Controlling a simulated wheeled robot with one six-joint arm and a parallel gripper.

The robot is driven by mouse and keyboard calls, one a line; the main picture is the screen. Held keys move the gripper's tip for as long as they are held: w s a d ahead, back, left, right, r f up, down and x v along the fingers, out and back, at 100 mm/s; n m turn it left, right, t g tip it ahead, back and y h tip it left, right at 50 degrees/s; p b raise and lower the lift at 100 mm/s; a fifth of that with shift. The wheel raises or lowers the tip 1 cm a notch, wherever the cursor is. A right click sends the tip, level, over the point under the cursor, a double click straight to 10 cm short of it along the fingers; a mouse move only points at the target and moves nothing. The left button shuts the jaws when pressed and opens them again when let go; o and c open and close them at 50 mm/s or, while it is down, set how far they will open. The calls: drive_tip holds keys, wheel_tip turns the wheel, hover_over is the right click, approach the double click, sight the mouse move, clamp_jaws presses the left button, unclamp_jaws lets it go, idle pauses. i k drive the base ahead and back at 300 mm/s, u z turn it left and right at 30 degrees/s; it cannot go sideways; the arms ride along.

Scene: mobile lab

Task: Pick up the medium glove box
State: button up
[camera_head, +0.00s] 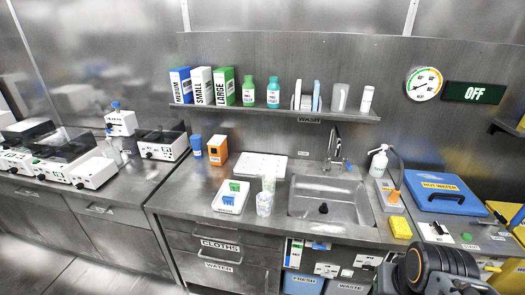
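The medium glove box (181,86) is a blue and white upright box marked MEDIUM. It stands at the left end of the wall shelf (290,114), above the counter. Right beside it stand a white box marked SMALL (202,85) and a green and white box marked LARGE (224,87). A dark, rounded part of my arm shows at the bottom right, far from the shelf. My gripper's fingers cannot be seen.
Green and teal bottles (273,92) stand farther right on the shelf. Below are a sink (330,202), a tap (334,145), a white tray (231,208) with blue and green items, and an orange-brown box (217,150). Lab devices (163,144) stand on the left counter.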

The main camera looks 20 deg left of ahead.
sight(180, 78)
drive_tip(key=u, duration=1.35)
